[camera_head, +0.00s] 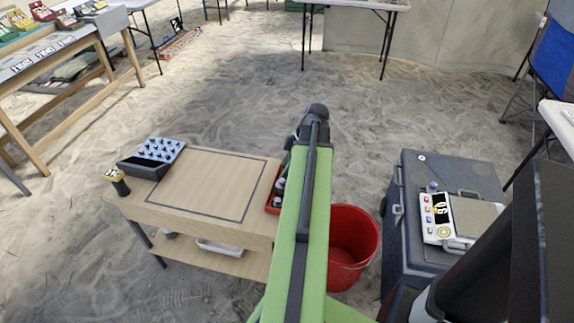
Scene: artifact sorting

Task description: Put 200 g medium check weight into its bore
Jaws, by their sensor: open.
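I cannot clearly pick out the 200 g medium check weight or its bore. A small blue-grey knob-like piece (432,187) stands on the dark case beside a white scale (443,229); I cannot tell whether it is a weight. A blue-grey panel (160,149) with rows of small pale and red round spots sits at the back left of the wooden table. My green arm reaches forward between the table and the case. My gripper is not visible; the arm's dark far end hides what is below it.
The wooden table (205,185) has a clear outlined area. A red tray (270,208) with dark items is partly behind my arm. A black-and-yellow object (117,180) stands at the left corner. A red bucket (352,243) sits between table and dark case (410,250).

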